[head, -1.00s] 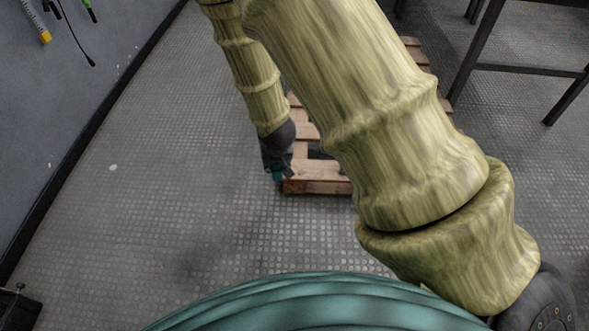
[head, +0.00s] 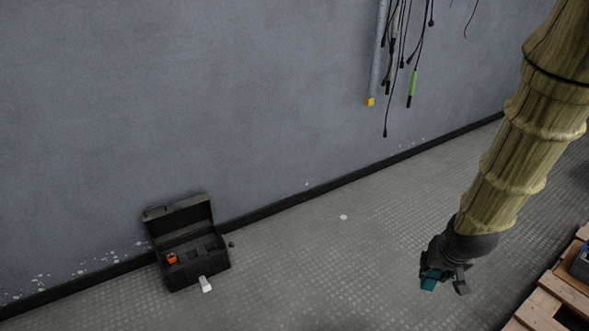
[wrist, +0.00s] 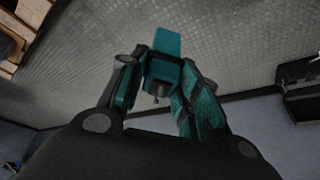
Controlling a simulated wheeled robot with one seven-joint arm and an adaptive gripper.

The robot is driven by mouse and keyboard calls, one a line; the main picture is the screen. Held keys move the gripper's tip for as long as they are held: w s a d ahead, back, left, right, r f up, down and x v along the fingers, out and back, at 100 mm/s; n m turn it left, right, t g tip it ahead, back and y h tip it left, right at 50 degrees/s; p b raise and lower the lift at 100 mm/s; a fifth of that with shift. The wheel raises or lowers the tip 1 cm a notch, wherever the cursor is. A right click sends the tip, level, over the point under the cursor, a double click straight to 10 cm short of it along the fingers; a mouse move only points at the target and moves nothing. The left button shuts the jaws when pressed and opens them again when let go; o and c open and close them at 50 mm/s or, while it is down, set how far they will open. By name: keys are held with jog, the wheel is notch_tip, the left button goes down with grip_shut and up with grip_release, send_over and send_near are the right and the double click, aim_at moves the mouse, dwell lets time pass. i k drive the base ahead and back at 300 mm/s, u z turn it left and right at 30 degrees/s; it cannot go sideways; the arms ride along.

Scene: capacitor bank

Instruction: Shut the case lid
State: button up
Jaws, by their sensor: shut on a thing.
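The dark case (head: 197,273) stands open on the floor at the left of the head view, close to the wall. Its lid (head: 182,217) is raised, leaning back toward the wall. An orange item (head: 171,258) sits in the left of the case; the insert beside it has dark recesses. Part of the case also shows at the right edge of the wrist view (wrist: 299,97). My gripper (head: 443,281) hangs well to the right of the case, apart from it. It is shut on a small teal and dark piece (wrist: 166,43), held between its fingers.
A white item (head: 205,285) is at the front of the case, and a small dark knob-like thing (head: 231,244) is on its right. A wooden pallet (head: 548,309) is at the lower right. Cables (head: 405,45) hang on the wall. The floor between case and gripper is clear.

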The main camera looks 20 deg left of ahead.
aim_at(194, 260)
jog(key=u, duration=0.05)
jog(key=i, duration=0.8)
jog(key=u, duration=2.1)
jog(key=i, duration=0.5)
